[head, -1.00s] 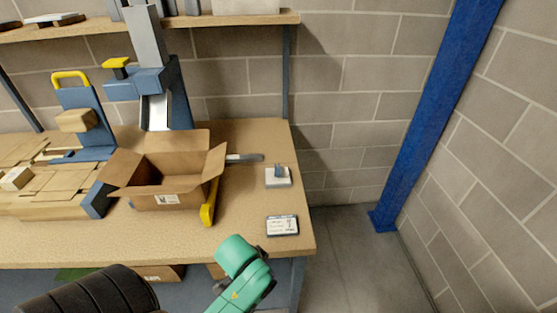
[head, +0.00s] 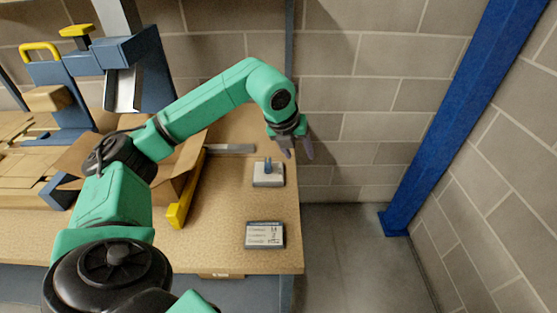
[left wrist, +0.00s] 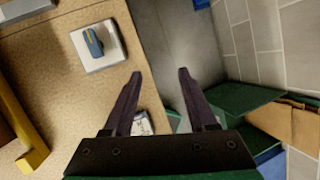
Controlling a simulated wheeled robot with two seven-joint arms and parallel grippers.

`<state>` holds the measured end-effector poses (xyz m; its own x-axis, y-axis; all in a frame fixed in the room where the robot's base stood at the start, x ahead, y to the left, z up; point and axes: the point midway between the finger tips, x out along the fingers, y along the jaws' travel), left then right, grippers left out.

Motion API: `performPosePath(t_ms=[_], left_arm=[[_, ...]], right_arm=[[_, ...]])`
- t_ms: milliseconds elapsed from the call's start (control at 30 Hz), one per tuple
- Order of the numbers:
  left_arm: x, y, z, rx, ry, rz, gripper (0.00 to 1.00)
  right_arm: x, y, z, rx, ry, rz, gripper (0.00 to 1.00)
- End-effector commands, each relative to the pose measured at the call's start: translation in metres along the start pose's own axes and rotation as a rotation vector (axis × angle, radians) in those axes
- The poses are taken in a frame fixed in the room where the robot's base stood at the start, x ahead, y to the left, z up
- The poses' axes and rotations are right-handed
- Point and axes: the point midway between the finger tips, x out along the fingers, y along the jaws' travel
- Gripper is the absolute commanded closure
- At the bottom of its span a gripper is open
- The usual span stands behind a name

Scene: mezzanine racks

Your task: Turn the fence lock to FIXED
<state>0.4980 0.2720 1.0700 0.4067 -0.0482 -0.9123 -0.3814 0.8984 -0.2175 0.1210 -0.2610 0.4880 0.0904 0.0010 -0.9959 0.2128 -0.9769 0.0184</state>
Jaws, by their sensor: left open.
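A pale square plate (head: 269,181) with a small upright blue knob (head: 267,166) sits on the bench near its right edge. It looks like the fence lock; I cannot read any marking on it. The plate (left wrist: 100,52) and its knob (left wrist: 92,42) also show at the upper left of the left wrist view. My left gripper (head: 298,151) is open and empty, above and slightly right of the plate, not touching it. In the left wrist view its two dark fingers (left wrist: 157,75) are spread wide. My right gripper is out of view.
A label card (head: 265,235) lies nearer on the bench (head: 225,250). A yellow-ended bar (head: 180,207) and an open cardboard box (head: 190,165) stand left, partly behind my arm. A blue post (head: 430,125) and block wall are at right, with open floor beside the bench.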

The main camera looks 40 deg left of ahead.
Motion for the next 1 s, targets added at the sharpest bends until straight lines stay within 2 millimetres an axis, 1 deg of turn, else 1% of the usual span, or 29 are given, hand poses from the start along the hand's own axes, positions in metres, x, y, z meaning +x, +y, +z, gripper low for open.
performPosePath(t_ms=[33,100,167,267,367,600,733,833,900,1000], left_arm=[[-0.007,0.035,0.012,-0.056,-0.028,0.12,0.43],[-0.019,0.069,0.021,-0.121,-0.046,0.242,0.43],[-0.023,0.083,0.024,-0.15,-0.051,0.292,0.43],[-0.016,0.089,0.024,-0.157,-0.049,0.308,0.43],[0.003,0.095,0.024,-0.154,-0.046,0.306,0.43],[0.064,0.112,0.026,-0.152,-0.045,0.301,0.43],[0.093,0.12,0.027,-0.153,-0.047,0.299,0.43],[0.107,0.124,0.027,-0.15,-0.049,0.298,0.43],[0.112,0.126,0.027,-0.149,-0.05,0.298,0.43],[0.114,0.126,0.027,-0.148,-0.051,0.297,0.43]], right_arm=[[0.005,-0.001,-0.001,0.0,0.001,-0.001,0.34],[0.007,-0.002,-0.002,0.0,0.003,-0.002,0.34],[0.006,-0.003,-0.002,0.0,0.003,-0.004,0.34],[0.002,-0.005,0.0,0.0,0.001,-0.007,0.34],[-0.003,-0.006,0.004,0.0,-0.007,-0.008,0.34],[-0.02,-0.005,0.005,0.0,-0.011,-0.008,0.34],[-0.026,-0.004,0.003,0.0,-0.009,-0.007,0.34],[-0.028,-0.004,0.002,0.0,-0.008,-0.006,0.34],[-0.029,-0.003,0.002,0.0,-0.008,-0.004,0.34],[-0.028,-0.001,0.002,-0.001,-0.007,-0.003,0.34]])
